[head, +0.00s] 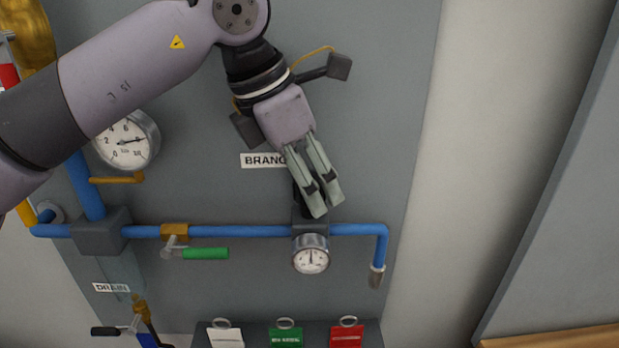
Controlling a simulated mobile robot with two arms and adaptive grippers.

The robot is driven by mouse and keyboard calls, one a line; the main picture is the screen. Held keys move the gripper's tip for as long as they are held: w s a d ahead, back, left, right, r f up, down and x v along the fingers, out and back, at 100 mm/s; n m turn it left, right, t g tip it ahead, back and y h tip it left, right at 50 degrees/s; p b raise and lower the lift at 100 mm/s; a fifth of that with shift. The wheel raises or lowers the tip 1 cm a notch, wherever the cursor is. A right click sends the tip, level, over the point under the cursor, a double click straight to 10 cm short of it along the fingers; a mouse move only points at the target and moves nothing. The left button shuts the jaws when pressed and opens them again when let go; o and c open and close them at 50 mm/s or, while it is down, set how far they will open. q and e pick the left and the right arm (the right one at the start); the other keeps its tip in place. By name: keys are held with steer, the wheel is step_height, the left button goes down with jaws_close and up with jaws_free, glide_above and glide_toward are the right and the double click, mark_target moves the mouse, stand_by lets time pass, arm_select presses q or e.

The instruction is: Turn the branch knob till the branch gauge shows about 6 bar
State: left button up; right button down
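The branch gauge (311,261) is a small round white dial below the blue pipe, under the "BRANCH" label (262,160). Its needle points about straight up; the numbers are too small to read. The black branch knob (302,203) shows partly above the pipe, behind my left gripper's fingers. My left gripper (327,208) comes down from above, its two grey fingers close together in front of the knob area. I cannot tell whether they touch or hold the knob. My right gripper is not in view.
A larger gauge (127,141) sits at upper left. A green-handled valve (205,253) is on the branch pipe, which bends down to an outlet (377,277). A drain valve (131,328) is at lower left. White, green and red tags (286,337) hang at the bottom.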

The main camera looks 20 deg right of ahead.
arm_select(q)
steer(key=shift+o, duration=0.3)
steer(key=v, duration=1.2)
steer(key=shift+s, duration=0.1)
